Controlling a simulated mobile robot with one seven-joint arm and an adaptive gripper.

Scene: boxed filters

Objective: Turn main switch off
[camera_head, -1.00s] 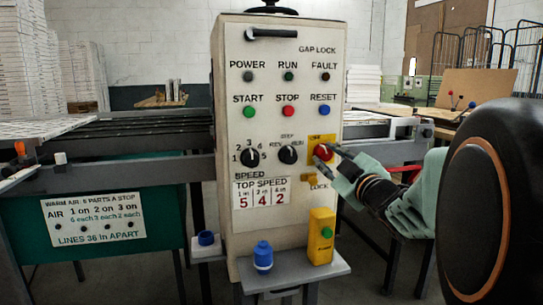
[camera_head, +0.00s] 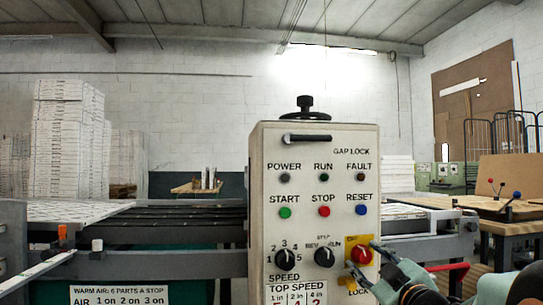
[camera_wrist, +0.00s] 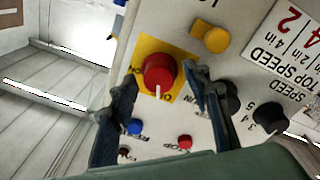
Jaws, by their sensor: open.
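The main switch is a red rotary knob (camera_head: 362,256) on a yellow plate (camera_head: 352,240), low on the right of the cream control panel's front. In the wrist view the knob (camera_wrist: 159,70) has a white pointer mark toward the bottom of the picture. My gripper (camera_wrist: 161,78) is open, with one dark finger on each side of the knob. In the head view my gripper (camera_head: 361,254) reaches in from the lower right. Whether a finger touches the knob I cannot tell. The lettering around the knob is partly hidden.
Black selector knobs (camera_head: 324,257) sit left of the switch, with START, STOP and RESET buttons (camera_head: 361,210) above. A yellow lock tab (camera_wrist: 211,38) is close to one finger. Machine rails (camera_head: 410,247) run behind the panel on the right.

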